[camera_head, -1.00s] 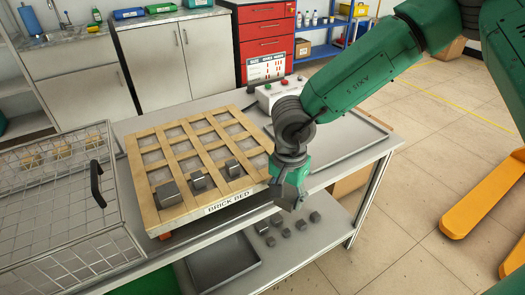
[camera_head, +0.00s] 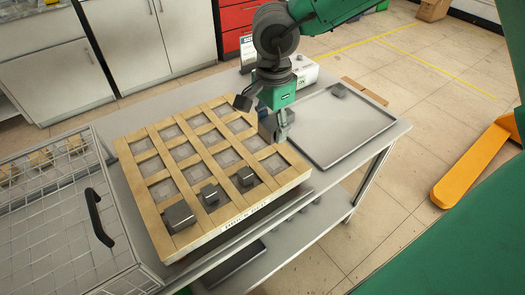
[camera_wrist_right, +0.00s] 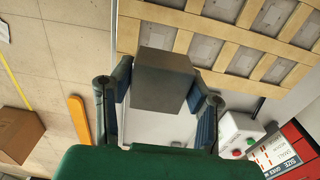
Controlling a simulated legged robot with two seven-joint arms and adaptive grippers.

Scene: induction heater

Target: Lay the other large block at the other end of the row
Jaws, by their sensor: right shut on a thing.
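My right gripper (camera_head: 265,112) is shut on a large grey block (camera_head: 268,127) and holds it over the right side of the wooden brick bed (camera_head: 165,243). In the right wrist view the block (camera_wrist_right: 165,80) sits between the two fingers. A row lies along the bed's near edge: a large dark block (camera_head: 178,216) at the left end, then two smaller blocks (camera_head: 209,195) (camera_head: 246,176). The right end cell of that row (camera_head: 275,163) shows no block. My left gripper is not in view.
A grey tray (camera_head: 340,130) lies right of the bed, with a small dark piece (camera_head: 338,90) at its far side. A wire basket with a black handle (camera_head: 97,217) stands to the left. A white control box (camera_head: 304,70) is behind the bed.

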